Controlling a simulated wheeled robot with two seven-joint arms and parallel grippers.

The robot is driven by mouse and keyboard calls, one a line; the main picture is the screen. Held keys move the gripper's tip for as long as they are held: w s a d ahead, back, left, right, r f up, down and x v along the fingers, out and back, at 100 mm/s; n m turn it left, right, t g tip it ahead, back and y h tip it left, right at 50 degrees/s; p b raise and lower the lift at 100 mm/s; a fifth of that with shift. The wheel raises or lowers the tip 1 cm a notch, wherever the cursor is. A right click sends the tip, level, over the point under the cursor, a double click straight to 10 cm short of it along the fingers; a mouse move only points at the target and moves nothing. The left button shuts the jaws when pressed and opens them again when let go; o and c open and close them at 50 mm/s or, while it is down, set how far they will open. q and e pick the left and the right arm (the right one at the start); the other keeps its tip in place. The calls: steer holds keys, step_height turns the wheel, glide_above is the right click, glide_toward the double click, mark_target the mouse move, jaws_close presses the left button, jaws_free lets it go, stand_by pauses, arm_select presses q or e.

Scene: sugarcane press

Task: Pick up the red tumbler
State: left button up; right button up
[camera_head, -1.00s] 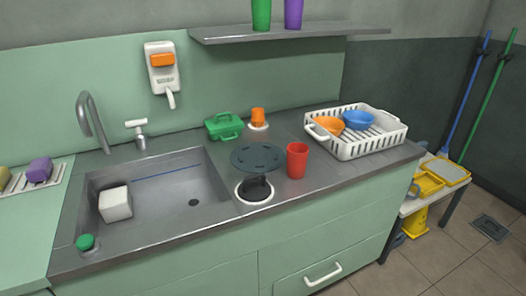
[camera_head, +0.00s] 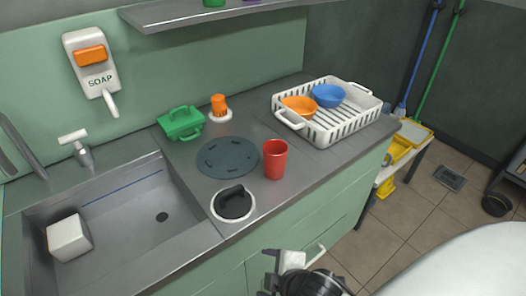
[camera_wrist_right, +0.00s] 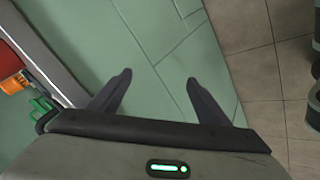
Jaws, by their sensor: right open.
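The red tumbler (camera_head: 275,160) stands upright on the steel counter, right of a dark round mat and left of the white dish rack. My right gripper (camera_head: 270,284) is at the bottom of the head view, below and in front of the counter edge, apart from the tumbler. In the right wrist view its two fingers (camera_wrist_right: 158,84) are spread with nothing between them. Part of a red thing (camera_wrist_right: 10,60), probably the tumbler, shows at the left edge of that view. My left gripper is not in view.
A white dish rack (camera_head: 345,134) with an orange bowl (camera_head: 299,105) and a blue bowl (camera_head: 328,95) stands right of the tumbler. A black-handled round lid (camera_head: 233,203) lies near the front edge. The sink is left.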

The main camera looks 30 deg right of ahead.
steer(key=w+d+r+n+h+p, duration=0.2)
steer(key=d+r+n+h, duration=0.15)
steer(key=r, duration=0.55)
steer(key=n+t+h, duration=0.4)
steer(key=n, duration=1.1)
glide_toward(275, 152)
steer(key=shift+w+d, duration=0.5)
steer(key=shift+d, duration=0.05)
steer(key=shift+a+f+p+x, duration=0.1)
steer(key=shift+f+p+x, duration=0.05)
steer(key=shift+x, duration=1.3)
steer(key=shift+a+f+p+x, duration=0.15)
steer(key=shift+x, duration=1.3)
steer(key=c, duration=1.1)
